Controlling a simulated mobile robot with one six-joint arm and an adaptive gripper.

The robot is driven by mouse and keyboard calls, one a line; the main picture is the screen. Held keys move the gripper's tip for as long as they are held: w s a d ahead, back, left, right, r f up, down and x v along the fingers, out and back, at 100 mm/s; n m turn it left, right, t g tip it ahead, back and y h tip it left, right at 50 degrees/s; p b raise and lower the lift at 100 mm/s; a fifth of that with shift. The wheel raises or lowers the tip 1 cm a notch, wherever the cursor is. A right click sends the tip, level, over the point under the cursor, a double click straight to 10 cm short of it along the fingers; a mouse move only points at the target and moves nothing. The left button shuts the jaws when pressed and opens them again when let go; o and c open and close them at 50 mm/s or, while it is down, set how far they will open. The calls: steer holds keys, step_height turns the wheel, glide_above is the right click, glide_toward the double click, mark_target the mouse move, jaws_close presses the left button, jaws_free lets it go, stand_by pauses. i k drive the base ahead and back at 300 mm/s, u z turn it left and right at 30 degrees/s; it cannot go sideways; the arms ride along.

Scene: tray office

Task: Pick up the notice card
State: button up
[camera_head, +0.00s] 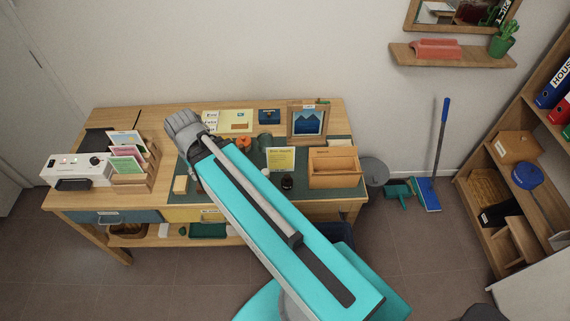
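A pale yellow-green card (281,160) with a heading and lines of print stands or lies on the dark green desk mat, behind a small black round object. It looks like the notice card, but its print is too small to read. My turquoise arm crosses the desk from lower right to upper left, passing left of this card. The arm's grey end part is over the desk's back left, well apart from the card.
A wooden box (334,168) stands right of the card, with a framed picture (308,122) behind. A card rack (133,180) and a white device (76,170) stand at the left. Papers (228,121) lie at the back. A wooden shelf unit (490,205) stands at the right.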

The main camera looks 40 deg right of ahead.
mark_target(279, 159)
steer(key=z, duration=0.15)
steer(key=k, duration=1.3)
steer(key=z, duration=0.5)
steer(key=i, duration=0.5)
